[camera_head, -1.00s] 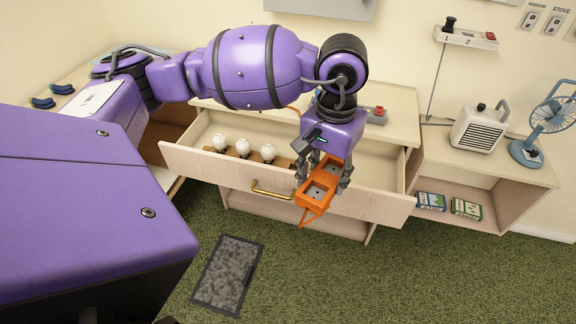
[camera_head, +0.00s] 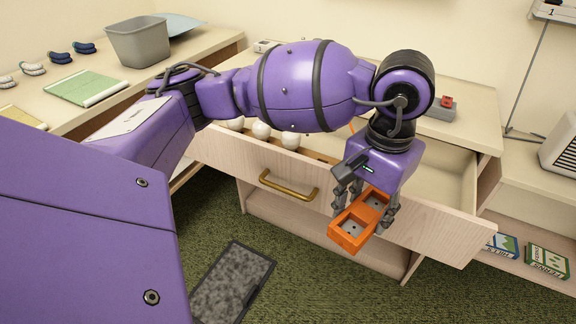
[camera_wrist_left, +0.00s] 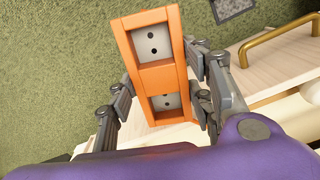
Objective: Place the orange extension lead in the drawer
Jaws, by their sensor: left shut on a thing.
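The orange extension lead (camera_head: 350,232) is an orange block with two grey sockets. My left gripper (camera_head: 365,210) is shut on it, with fingers on both sides. In the left wrist view the lead (camera_wrist_left: 158,77) sits between the fingers of the gripper (camera_wrist_left: 160,95). The drawer (camera_head: 425,222) is pulled open, and the lead is held at its front panel, partly outside it. The drawer has a brass handle (camera_head: 289,188). My right gripper is not in view.
White bulbs (camera_head: 262,130) stand in a wooden holder in the drawer's left part. The drawer's right part (camera_head: 447,170) looks clear. A grey bin (camera_head: 138,42) stands on the left counter. A grey mat (camera_head: 232,285) lies on the green floor. Boxed items (camera_head: 547,260) sit on the right shelf.

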